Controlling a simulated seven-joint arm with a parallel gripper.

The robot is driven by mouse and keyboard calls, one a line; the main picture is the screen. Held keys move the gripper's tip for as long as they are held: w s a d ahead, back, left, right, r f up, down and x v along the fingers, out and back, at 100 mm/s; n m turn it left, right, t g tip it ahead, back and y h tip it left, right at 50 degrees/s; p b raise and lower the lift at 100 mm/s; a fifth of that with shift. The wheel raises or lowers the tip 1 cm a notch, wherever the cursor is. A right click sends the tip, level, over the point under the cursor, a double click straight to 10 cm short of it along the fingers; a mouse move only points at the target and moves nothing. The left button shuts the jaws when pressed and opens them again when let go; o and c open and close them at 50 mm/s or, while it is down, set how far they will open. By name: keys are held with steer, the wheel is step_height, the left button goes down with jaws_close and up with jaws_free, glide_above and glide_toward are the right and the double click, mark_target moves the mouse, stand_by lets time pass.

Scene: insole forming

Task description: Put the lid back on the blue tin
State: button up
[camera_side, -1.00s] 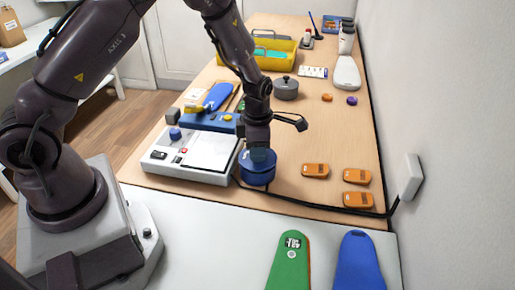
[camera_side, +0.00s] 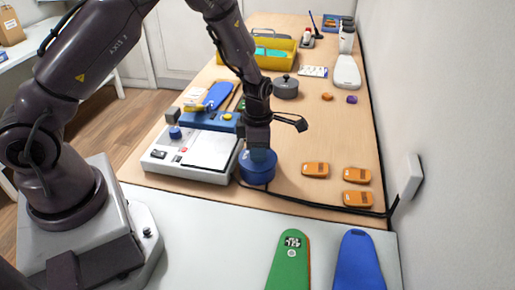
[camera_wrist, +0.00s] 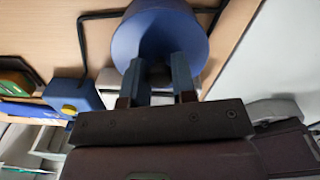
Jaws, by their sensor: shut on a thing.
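The blue tin (camera_side: 257,181) stands on the wooden table, just right of the white device. Its blue lid (camera_side: 244,164) appears to sit on top of it; whether it is fully seated I cannot tell. My gripper (camera_side: 259,155) points down from above at the lid. In the wrist view the two fingers (camera_wrist: 159,68) close around a small dark knob at the middle of the blue round lid (camera_wrist: 125,42). The fingers partly hide the lid, and the seam with the tin is not clear.
A white device (camera_side: 205,150) with a blue bar stands close at the left. Several orange objects (camera_side: 315,170) lie to the right. A grey lidded pot (camera_side: 286,88) and a yellow bin (camera_side: 277,60) stand behind. A black cable (camera_side: 310,206) runs in front of the tin.

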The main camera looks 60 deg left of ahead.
steer(key=o, duration=1.5)
steer(key=shift+c, duration=0.2)
steer(key=shift+r, duration=2.5)
steer(key=shift+c, duration=0.2)
jaws_close()
steer(key=shift+f, duration=0.2)
